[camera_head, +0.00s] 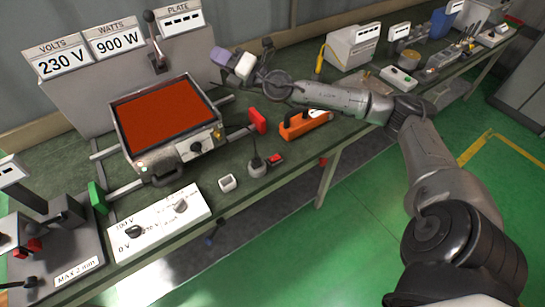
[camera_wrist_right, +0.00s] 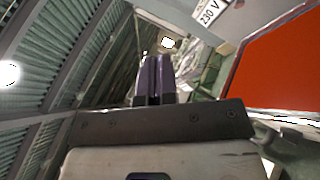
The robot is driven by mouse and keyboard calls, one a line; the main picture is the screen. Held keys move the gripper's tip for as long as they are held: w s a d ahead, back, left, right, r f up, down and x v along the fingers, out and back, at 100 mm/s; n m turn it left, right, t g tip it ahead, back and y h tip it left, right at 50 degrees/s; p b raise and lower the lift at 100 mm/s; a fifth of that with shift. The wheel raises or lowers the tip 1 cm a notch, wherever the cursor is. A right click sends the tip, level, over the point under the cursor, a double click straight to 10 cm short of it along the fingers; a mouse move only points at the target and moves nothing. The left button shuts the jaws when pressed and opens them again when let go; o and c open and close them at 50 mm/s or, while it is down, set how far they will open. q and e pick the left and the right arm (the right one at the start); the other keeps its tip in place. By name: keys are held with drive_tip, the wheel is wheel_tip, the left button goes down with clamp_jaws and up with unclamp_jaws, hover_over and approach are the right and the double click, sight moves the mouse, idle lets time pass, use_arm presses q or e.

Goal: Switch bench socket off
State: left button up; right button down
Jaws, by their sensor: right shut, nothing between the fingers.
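A black plug with a cord (camera_head: 256,165) stands on the front part of the bench. Beside it is a small red rocker switch (camera_head: 276,160), which looks like the bench socket's switch; its on or off position is too small to tell. My right gripper (camera_head: 220,57) is raised above the back of the bench, far from the switch, to the right of the display panel. Its purple fingers (camera_wrist_right: 154,78) are shut and empty in the right wrist view, which does not show the socket. My left gripper is not in view.
A heater with an orange-red plate (camera_head: 165,115) stands at left, with a lever (camera_head: 155,42) behind it. My right arm spans the bench's right half.

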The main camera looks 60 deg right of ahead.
wheel_tip(320, 180, down, 8)
drive_tip(key=n+g+y, duration=0.3)
drive_tip(key=n+g, duration=0.2)
drive_tip(key=g, duration=0.1)
drive_tip(key=g+h, duration=0.5)
drive_tip(key=g, duration=1)
hover_over(272, 159)
drive_tip(key=s+d, duration=0.1)
drive_tip(key=d, duration=0.1)
wheel_tip(272, 159, down, 16)
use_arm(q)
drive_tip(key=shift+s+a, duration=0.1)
use_arm(e)
drive_tip(key=shift+r, duration=0.1)
drive_tip(key=f, duration=0.4)
drive_tip(key=a+f+b, duration=0.1)
drive_tip(key=f, duration=0.8)
drive_tip(key=shift+w+a+f, duration=0.3)
drive_tip(key=shift+w+f, duration=0.1)
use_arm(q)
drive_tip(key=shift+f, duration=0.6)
